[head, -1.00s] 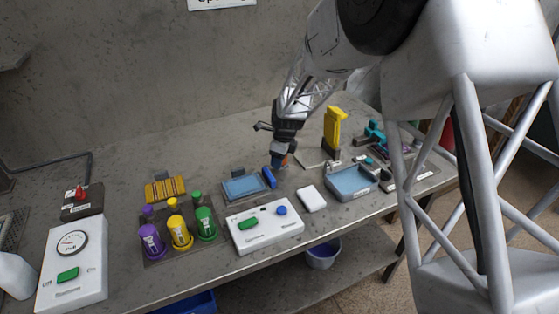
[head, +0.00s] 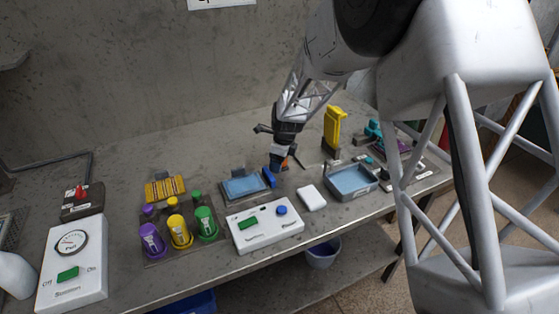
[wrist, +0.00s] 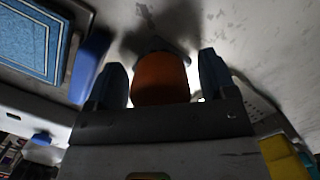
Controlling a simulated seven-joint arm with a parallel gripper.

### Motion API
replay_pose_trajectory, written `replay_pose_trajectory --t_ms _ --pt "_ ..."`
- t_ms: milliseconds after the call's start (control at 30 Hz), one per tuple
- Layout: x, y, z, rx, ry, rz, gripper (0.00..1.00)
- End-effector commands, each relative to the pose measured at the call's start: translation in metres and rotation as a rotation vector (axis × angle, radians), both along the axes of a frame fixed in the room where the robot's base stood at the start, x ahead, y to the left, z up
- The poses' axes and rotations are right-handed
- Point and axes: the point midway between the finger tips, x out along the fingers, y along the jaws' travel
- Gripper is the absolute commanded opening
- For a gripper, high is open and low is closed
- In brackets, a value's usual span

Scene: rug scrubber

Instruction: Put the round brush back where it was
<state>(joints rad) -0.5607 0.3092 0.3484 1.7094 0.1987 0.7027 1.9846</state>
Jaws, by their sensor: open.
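In the wrist view my gripper (wrist: 163,82) is open, with one dark blue fingertip on each side of an orange rounded piece (wrist: 160,78). A gap shows beside each finger. The orange piece has a grey plate behind it and may be the round brush; I cannot tell for sure. In the head view only a speck of orange shows at the fingers, and the gripper hides the rest.
A blue upright piece (wrist: 90,65) stands close to the left finger. A yellow stand (head: 333,128) and a blue basin (head: 352,182) are to the right. A white button box (head: 265,226) and colored cups (head: 179,231) are in front and left. The bench behind is clear.

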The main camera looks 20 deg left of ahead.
Motion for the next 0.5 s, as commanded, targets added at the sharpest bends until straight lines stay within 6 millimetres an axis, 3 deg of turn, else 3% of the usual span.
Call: replay_pose_trajectory --t_ms 267,500 --pt "0.0 -0.001 0.01 0.001 -0.002 0.0 0.77" --pt "0.0 -0.005 0.037 0.001 -0.002 0.001 0.77"
